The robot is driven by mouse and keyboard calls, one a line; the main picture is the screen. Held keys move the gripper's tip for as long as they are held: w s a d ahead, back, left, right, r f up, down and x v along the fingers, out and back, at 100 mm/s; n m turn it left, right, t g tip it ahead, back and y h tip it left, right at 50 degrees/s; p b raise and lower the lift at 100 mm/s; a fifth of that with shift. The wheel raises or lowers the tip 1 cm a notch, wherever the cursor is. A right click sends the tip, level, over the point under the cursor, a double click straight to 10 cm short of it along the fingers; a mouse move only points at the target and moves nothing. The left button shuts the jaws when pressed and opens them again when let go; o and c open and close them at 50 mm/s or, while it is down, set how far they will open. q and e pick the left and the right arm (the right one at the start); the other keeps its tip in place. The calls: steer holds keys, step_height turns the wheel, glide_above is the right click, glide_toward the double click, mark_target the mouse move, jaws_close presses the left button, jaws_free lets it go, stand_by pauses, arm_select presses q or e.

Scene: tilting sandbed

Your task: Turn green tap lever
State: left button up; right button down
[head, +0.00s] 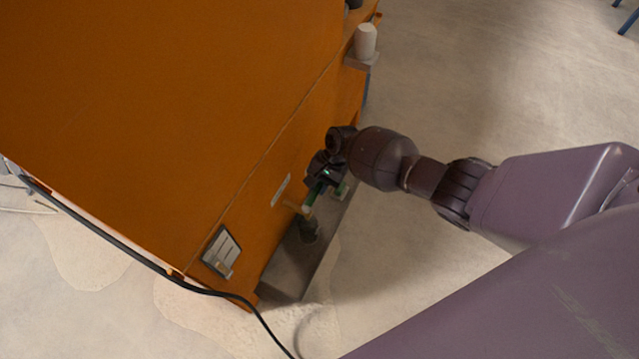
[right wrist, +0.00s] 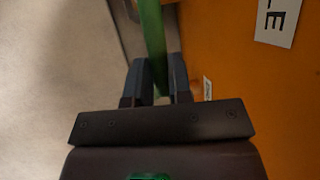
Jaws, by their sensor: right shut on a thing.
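The green tap lever (head: 312,194) sticks out at the side of the orange sandbed box, above a grey metal ledge. In the right wrist view the green lever (right wrist: 152,40) runs down from the top edge to between my two fingers. My right gripper (head: 322,178) is at the lever, its fingers (right wrist: 160,82) on either side of it, shut on it. The lever's far end is cut off by the wrist view's top edge. A pale tap part (head: 299,208) shows just below the lever in the head view. My left gripper is not in view.
The orange box (head: 200,90) fills the left and bounds my gripper on that side. The grey ledge (head: 290,268) runs below the tap. A white cylinder (head: 366,40) stands at the far corner. A black cable (head: 110,248) hangs along the near edge.

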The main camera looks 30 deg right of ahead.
steer(key=shift+s+r, duration=0.1)
steer(key=shift+r, duration=0.1)
steer(key=shift+s+d+r+m+t+p, duration=0.1)
steer(key=shift+s+m+t+p, duration=0.1)
steer(key=shift+m+p, duration=0.2)
steer(key=shift+s+d+r+m+t+p, duration=0.1)
steer(key=shift+m+t+p, duration=0.1)
steer(key=shift+m+p, duration=0.2)
arm_select(q)
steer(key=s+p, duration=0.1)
steer(key=p, duration=0.1)
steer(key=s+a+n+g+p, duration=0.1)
steer(key=p, duration=0.1)
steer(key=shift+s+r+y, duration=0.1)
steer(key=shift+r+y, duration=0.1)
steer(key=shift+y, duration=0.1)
arm_select(e)
steer(key=s+m, duration=0.1)
steer(key=m, duration=0.1)
steer(key=s+m+t, duration=0.1)
steer(key=m, duration=0.1)
steer(key=s+f+m+t, duration=0.1)
steer(key=m, duration=0.1)
steer(key=shift+s+d+h, duration=0.3)
steer(key=shift+s+d, duration=0.05)
steer(key=shift+s, duration=0.05)
